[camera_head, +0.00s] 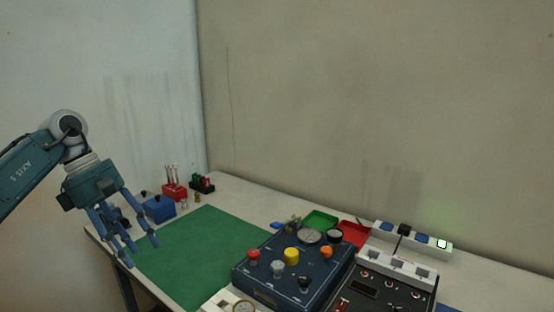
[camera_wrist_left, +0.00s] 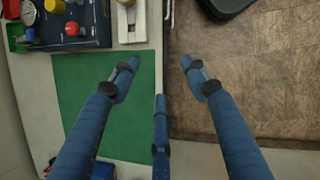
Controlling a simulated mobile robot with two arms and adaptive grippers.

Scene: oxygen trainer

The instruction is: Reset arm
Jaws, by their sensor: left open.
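My left gripper (camera_head: 141,252) is open and empty in the head view. It hangs in the air at the left, by the left end of the table, with its fingers pointing down. In the left wrist view my left gripper (camera_wrist_left: 160,85) shows its blue fingers spread apart, with nothing between them. Below them are the table's edge, the green mat (camera_wrist_left: 132,70) and the brown floor (camera_wrist_left: 240,70). My right gripper is in neither view.
The table holds a green mat (camera_head: 200,255), a dark blue panel with coloured knobs (camera_head: 268,280), and a black control box (camera_head: 385,292). A blue box (camera_head: 159,209) and a red rack (camera_head: 174,191) stand at the back left. A power strip (camera_head: 425,240) lies along the wall. The mat is largely clear.

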